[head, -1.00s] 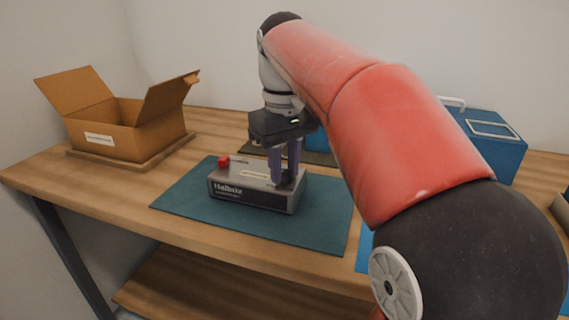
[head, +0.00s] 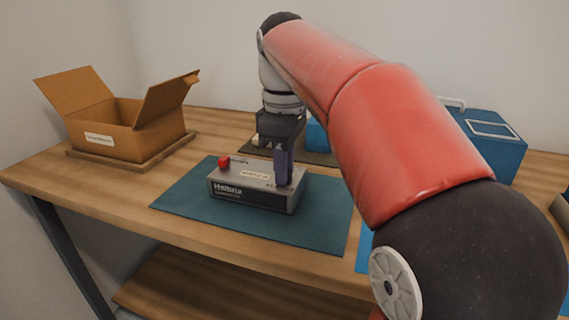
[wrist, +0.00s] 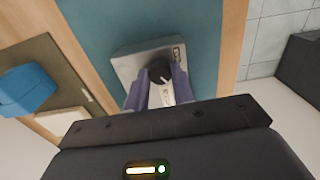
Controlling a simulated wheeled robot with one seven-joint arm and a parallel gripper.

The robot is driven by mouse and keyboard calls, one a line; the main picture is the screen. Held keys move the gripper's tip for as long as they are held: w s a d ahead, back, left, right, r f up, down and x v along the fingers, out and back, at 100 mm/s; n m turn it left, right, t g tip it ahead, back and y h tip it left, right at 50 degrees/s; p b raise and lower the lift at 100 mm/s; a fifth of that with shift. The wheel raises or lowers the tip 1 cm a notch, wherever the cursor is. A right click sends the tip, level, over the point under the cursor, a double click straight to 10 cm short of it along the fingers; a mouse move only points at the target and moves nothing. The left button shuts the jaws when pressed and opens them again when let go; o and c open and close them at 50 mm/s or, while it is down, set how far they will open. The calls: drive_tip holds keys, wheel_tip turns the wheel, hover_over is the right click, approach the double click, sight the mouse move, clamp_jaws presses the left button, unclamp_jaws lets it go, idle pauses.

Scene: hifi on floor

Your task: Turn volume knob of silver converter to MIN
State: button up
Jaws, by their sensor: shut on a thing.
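The silver converter (head: 250,185) lies on a teal mat (head: 190,200) on the wooden table, with a red button (head: 224,161) at its left end. Its top also shows in the wrist view (wrist: 130,68). The black volume knob (wrist: 158,70) with a pale pointer line is on the converter's top, between my purple fingers. My gripper (head: 283,178) points down at the converter's right end and is shut on the knob. In the head view the fingers hide the knob. I cannot read the MIN mark in either view.
An open cardboard box (head: 125,130) stands on a wooden board at the back left. A blue case (head: 490,140) stands at the back right. A dark mat with small items lies behind my gripper. The teal mat is clear left of and in front of the converter.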

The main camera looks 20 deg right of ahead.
idle(0.4)
drive_tip(key=o, duration=1)
drive_tip(key=shift+r, duration=0.1)
wheel_tip(320, 180, up, 8)
drive_tip(key=shift+f, duration=0.2)
